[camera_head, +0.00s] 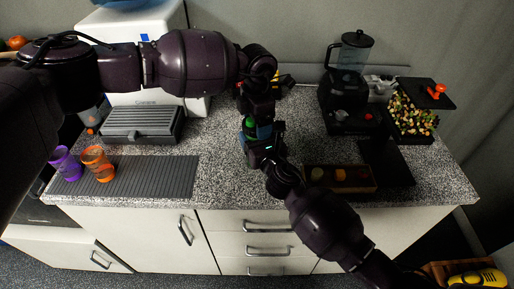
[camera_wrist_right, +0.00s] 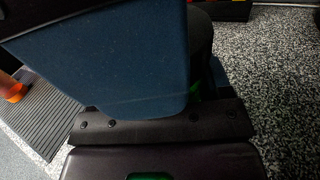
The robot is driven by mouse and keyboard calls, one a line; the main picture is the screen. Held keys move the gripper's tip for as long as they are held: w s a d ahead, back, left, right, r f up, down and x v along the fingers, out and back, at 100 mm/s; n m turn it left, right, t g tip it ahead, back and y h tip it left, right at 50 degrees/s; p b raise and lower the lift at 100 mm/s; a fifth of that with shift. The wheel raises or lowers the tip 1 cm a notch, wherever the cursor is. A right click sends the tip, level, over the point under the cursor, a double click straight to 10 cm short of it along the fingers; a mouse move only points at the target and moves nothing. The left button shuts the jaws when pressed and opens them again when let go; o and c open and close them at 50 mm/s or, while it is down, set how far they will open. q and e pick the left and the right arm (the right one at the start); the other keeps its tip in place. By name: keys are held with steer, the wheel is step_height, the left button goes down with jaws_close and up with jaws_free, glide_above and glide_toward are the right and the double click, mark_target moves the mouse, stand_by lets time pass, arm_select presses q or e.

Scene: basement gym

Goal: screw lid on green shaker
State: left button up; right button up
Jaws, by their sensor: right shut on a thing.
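A small part of the green shaker (camera_head: 249,122) shows between my two grippers above the middle of the counter. My right gripper (camera_head: 256,140) comes from the front right and is shut on the green shaker. My left gripper (camera_head: 258,108) comes down from above, directly over the shaker. Its fingertips are hidden, so I cannot tell whether it is open or holds a lid. A brown tray (camera_head: 316,189) to the right holds round yellow-green, orange and red pieces, perhaps lids.
Purple (camera_head: 64,163) and orange (camera_head: 98,164) cups stand on a ribbed grey mat (camera_head: 150,177) at left. A grill (camera_head: 140,125) and white machine stand behind. A blender (camera_head: 350,85) and a container of chopped food (camera_head: 413,115) stand at the back right.

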arm_select(q)
steer(key=m, duration=0.3)
steer(key=o, duration=0.9)
step_height(320, 180, up, 12)
arm_select(e)
steer(key=o, duration=1.8)
steer(key=shift+c, duration=0.2)
